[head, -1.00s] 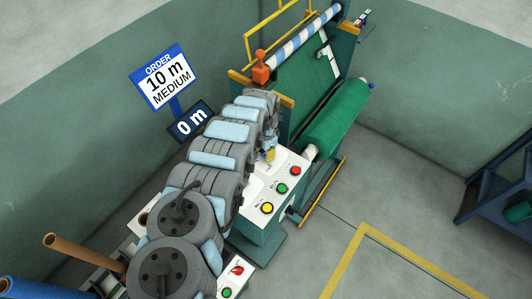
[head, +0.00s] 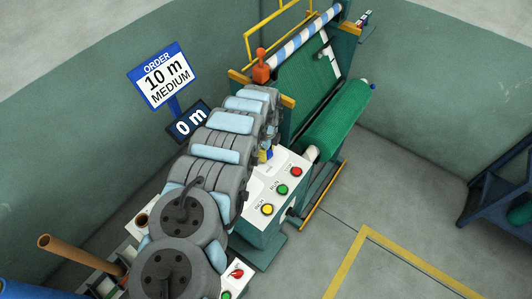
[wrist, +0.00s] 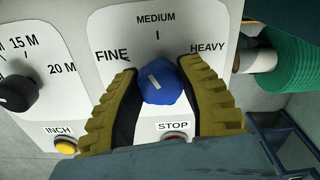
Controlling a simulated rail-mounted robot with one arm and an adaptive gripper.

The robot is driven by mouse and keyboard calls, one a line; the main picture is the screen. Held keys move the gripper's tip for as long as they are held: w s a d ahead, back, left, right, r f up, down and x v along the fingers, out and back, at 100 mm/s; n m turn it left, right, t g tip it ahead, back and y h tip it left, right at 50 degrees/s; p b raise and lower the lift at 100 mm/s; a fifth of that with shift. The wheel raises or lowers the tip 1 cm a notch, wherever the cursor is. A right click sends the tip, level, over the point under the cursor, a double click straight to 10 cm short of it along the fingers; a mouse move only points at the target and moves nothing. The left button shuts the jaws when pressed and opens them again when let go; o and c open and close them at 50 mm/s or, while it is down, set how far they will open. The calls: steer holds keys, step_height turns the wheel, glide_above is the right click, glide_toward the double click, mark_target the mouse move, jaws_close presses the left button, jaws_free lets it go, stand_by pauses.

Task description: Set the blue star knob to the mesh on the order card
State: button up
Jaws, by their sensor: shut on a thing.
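The order card (head: 163,77) stands at the upper left in the head view and reads "10 m MEDIUM". The blue star knob (wrist: 170,88) sits on a white panel in the wrist view, below a dial marked FINE at left, MEDIUM at top and HEAVY at right. Its short white mark lies left of the knob's middle and slants towards the FINE side. My gripper (wrist: 165,95) is shut on the knob, one yellow ribbed finger on each side. In the head view my arm hides most of the gripper and knob.
A black length knob (wrist: 17,92) with 15 M and 20 M marks is left of the gripper. The yellow INCH button (wrist: 66,146) and red STOP button (wrist: 173,138) lie close below. The display (head: 190,122) reads "0 m". A green net roll (head: 337,120) is at the right.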

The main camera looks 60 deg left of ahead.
steer(key=m, duration=0.4)
steer(key=shift+m, duration=0.3)
stand_by(0.4)
steer(key=o, duration=1.2)
steer(key=shift+r, duration=0.1)
steer(key=shift+w+a+r, duration=0.1)
steer(key=shift+a+r, duration=0.05)
steer(key=shift+r, duration=2.1)
step_height(320, 180, up, 7)
steer(key=shift+r, duration=0.15)
